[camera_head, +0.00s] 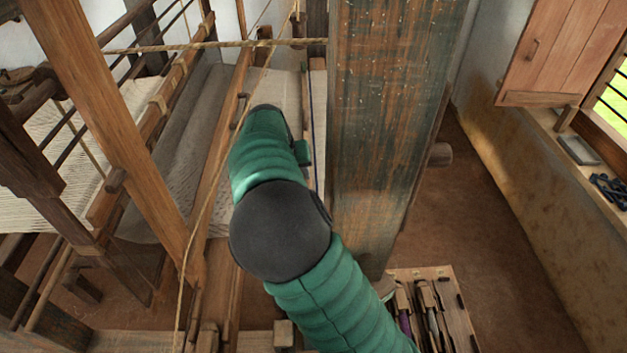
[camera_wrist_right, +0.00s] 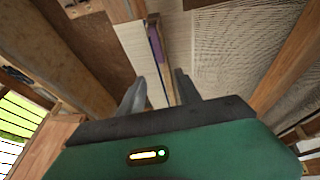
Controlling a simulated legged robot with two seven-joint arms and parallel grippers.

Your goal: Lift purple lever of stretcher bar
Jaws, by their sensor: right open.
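The purple lever (camera_wrist_right: 156,42) shows in the right wrist view as a narrow purple piece along a wooden bar, which I take to be the stretcher bar (camera_wrist_right: 153,19). It lies over the pale cloth (camera_wrist_right: 180,38), beyond my fingertips. My right gripper (camera_wrist_right: 156,80) is open, its two dark fingers either side of a strip of cloth, with nothing held. The lever appears ahead of the gap between them, apart from the fingers. In the head view my green right arm reaches up to the loom and hides its gripper and the lever. My left gripper is not in view.
A thick, worn green post (camera_head: 385,130) stands just right of my right arm. Slanted loom beams (camera_head: 110,125) and a rope (camera_head: 210,45) cross the left side. A wooden tool tray (camera_head: 460,315) sits at the lower right. The floor (camera_head: 470,220) right of the post is clear.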

